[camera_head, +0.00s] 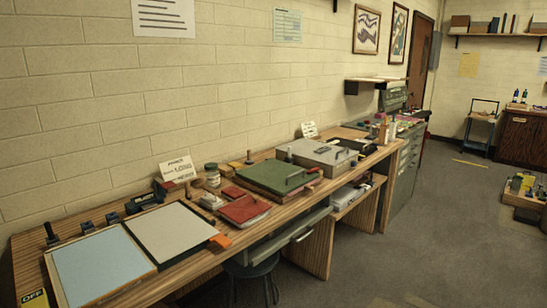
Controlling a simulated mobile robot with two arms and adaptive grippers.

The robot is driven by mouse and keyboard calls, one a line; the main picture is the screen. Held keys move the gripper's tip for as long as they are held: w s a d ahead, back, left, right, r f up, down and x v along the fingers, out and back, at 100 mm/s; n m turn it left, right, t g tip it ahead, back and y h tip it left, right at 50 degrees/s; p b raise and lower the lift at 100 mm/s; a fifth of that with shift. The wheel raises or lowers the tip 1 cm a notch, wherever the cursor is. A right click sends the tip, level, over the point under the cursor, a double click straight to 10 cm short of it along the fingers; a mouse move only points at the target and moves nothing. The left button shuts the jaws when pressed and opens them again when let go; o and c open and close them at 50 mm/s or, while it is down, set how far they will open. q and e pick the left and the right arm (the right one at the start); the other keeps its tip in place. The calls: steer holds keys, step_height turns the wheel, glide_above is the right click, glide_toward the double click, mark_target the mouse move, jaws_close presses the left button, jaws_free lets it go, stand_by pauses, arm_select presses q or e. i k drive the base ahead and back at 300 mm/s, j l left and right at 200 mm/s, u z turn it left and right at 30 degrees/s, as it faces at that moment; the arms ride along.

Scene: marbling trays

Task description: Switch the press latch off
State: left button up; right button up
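A black and yellow tag reading OFF (34,299) shows at the bottom left corner, at the bench's near end. I cannot tell what it is fixed to. A green flat-topped unit with a metal handle (268,178) lies mid-bench. Behind it is a grey box with a dark handle (333,158). I cannot tell which of these is the press, and no latch can be made out clearly. Neither of my grippers is in view.
A long wooden bench (193,273) runs along the brick wall. It bears a pale blue tray (97,266), a pale grey tray (181,234) and a red pad (243,209). A dark stool (252,268) stands partly under it.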

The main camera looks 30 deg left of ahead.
mark_target(316, 169)
steer(key=i+j+u, duration=0.4)
steer(key=i, duration=0.4)
steer(key=i+j+u, duration=0.2)
steer(key=i+l+u, duration=0.3)
steer(key=i+l, duration=0.15)
steer(key=i+l+u, duration=0.2)
steer(key=l, duration=0.2)
steer(key=i+l+u, duration=0.15)
steer(key=l, duration=0.2)
steer(key=i+l+u, duration=0.15)
steer(key=l, duration=0.2)
